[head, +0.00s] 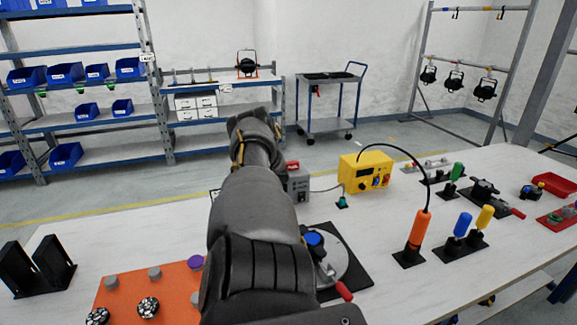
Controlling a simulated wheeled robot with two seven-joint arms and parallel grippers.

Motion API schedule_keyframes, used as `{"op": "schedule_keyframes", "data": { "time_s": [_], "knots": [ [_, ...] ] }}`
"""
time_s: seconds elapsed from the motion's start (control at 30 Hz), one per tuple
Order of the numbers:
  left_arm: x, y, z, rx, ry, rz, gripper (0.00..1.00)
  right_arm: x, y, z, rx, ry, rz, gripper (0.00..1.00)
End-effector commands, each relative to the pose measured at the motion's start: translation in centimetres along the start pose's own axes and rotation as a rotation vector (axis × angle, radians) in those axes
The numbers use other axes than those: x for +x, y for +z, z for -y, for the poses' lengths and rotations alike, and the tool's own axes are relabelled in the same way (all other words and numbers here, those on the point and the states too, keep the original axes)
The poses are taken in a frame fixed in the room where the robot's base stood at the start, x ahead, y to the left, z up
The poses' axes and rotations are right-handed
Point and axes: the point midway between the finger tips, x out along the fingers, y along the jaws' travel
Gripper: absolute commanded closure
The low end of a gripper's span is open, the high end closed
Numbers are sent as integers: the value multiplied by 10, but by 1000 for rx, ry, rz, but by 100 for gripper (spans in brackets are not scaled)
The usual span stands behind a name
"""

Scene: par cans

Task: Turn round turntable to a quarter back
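The round turntable (352,268) is a light grey disc on a black square base plate (357,289), right of my arm on the white table. A blue-topped round part (313,239) sits at its left side, and a lever with a red handle (343,291) points toward the front right. My arm covers the turntable's left part. One arm of mine reaches forward up the middle of the view; I cannot tell which arm it is. No gripper fingers show, and nothing is seen touching the turntable.
An orange board (129,289) with knobs and a black holder (38,268) stand left. A yellow box (365,172), a grey box (299,184), an orange cable-fed tool (418,232) and blue and yellow handles (463,225) stand behind and right. Bare tabletop lies front right.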

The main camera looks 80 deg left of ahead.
Motion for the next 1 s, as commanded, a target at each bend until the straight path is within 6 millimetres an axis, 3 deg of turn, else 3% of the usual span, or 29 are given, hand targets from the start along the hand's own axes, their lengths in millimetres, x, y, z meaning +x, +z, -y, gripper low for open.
{"op": "schedule_keyframes", "data": {
  "time_s": [0.47, 0.5, 0.67, 1.0],
  "knots": [
    [0, 2, -5, 2, 0, -3, 100, 2, 2, 1, 1, -1, 5, 50],
    [0, 2, -5, 2, 0, -3, 79, 2, 2, 1, 1, -1, 5, 50],
    [-1, 2, -5, 1, 0, -2, 59, 2, 2, 1, 0, -1, 6, 50],
    [-3, -2, -5, 0, 0, -1, 59, -3, 2, 1, 0, -2, 6, 50]
  ]
}}
